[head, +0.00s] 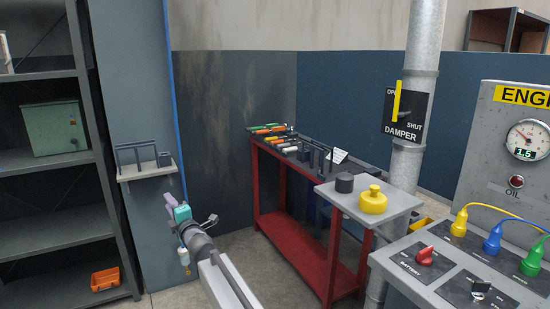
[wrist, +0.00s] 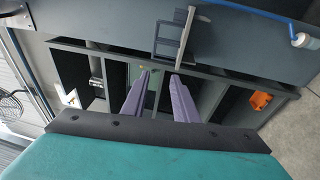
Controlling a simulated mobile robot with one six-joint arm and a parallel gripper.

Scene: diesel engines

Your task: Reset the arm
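My gripper (head: 168,199) is left of centre in the head view, at the end of my arm. It is in front of the grey-blue wall panel, below and right of a small wall shelf (head: 147,171). In the wrist view my two purple fingers (wrist: 161,74) stand apart with an empty gap between them. Nothing is held. The small shelf with its dark rack (wrist: 171,44) shows beyond the fingertips in the wrist view.
A red-framed tool bench (head: 268,185) stands right of my arm. A side table (head: 391,205) holds a yellow knob-topped object (head: 373,201). The engine console (head: 455,270) is at far right.

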